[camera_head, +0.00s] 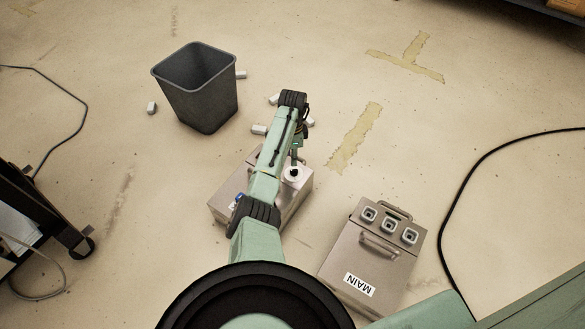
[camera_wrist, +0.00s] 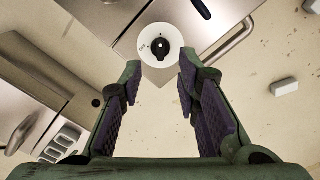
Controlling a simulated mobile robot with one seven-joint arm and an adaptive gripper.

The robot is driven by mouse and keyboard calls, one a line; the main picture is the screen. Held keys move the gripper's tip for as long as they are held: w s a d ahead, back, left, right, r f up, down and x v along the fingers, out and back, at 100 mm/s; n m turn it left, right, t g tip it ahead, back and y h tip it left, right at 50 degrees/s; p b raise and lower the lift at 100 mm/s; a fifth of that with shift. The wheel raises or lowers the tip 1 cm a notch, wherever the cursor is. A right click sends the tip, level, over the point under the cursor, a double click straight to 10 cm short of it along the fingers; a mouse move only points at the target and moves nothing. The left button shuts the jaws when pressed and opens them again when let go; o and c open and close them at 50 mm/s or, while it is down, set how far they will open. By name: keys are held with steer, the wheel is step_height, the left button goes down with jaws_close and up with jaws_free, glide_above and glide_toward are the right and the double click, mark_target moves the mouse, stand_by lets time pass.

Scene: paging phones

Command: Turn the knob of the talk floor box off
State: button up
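A metal floor box (camera_head: 298,195) stands under my arm in the head view, partly hidden by it; no label on it can be read. On it is a white round dial with a black knob (camera_head: 294,174). In the wrist view the same knob (camera_wrist: 160,47) shows, on its white disc, just beyond and between my fingertips. My gripper (camera_wrist: 160,72) is open, with nothing between its fingers. In the head view my gripper (camera_head: 297,153) hangs close to the knob; whether it touches cannot be told.
A second metal box labelled MAIN (camera_head: 365,262), with three square sockets, stands to the right. A dark bin (camera_head: 205,95) stands behind left, with small white blocks (camera_head: 152,107) around it. Black cables lie at right and left. A dark cart (camera_head: 45,205) is at left.

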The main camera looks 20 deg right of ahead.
mark_target(292, 170)
step_height(292, 170, down, 7)
steer(key=shift+f+b, duration=0.2)
steer(key=shift+b, duration=0.55)
steer(key=shift+c, duration=0.4)
jaws_close()
